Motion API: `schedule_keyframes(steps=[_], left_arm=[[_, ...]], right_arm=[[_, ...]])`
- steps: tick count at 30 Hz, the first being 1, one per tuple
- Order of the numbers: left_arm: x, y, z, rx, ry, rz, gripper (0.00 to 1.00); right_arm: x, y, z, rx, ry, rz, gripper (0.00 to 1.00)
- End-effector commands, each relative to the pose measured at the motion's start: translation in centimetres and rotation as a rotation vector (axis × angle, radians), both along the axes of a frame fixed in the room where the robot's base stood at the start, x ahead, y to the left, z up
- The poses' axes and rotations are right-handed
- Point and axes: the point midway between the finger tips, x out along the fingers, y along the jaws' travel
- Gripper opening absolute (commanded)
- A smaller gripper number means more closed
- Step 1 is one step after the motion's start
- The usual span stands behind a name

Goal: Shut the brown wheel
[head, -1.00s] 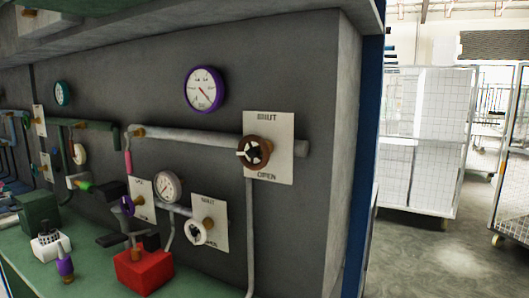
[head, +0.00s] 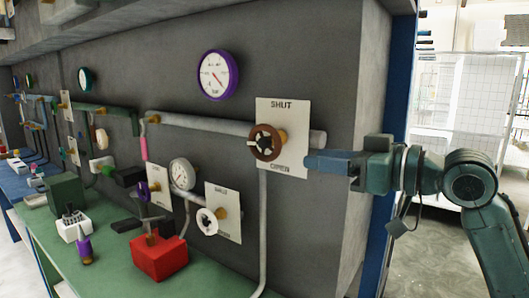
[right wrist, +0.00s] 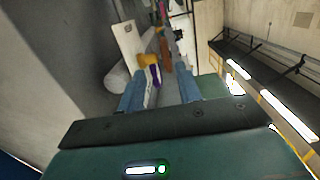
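The brown wheel (head: 265,142) sits on a brass stem in front of a white plate (head: 284,107) marked SHUT at the top and, apparently, OPEN at the bottom. A pale pointer on the wheel points roughly left. My right gripper (head: 309,162) reaches in from the right, its blue fingertips just right of the wheel, over the plate's edge. I see no grasp on the wheel. In the right wrist view, the fingers (right wrist: 160,92) are spread apart; the white plate (right wrist: 128,42) and a brass stem (right wrist: 148,60) show beyond them. My left gripper is out of view.
A grey pipe (head: 205,124) runs behind the plate. A purple-rimmed gauge (head: 218,76) hangs above; a white wheel (head: 207,222) and red box (head: 159,257) are lower left. The wall's corner and blue post (head: 393,110) stand behind my right arm.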

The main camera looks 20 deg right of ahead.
Motion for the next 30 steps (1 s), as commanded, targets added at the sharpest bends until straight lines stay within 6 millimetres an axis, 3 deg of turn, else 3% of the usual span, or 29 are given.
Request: schedule_keyframes(steps=[1, 3, 6, 11, 21, 30], left_arm=[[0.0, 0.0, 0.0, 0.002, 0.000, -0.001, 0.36], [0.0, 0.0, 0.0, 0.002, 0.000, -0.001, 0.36], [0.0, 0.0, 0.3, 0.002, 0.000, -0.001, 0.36], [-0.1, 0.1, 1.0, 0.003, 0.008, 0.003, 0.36], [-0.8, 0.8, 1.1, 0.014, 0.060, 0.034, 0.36], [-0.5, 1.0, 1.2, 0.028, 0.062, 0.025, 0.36]], right_arm=[[-0.5, -0.2, 1.8, 0.012, -0.032, 0.011, 0.35], [-0.9, -0.3, 3.2, 0.024, -0.054, 0.024, 0.35], [-0.8, 0.0, 4.1, 0.035, -0.065, 0.035, 0.35], [0.9, 1.4, 4.2, 0.037, -0.063, 0.038, 0.35], [6.5, 5.8, 4.2, 0.036, -0.062, 0.036, 0.35], [9.0, 7.7, 3.9, 0.033, -0.064, 0.034, 0.35]])
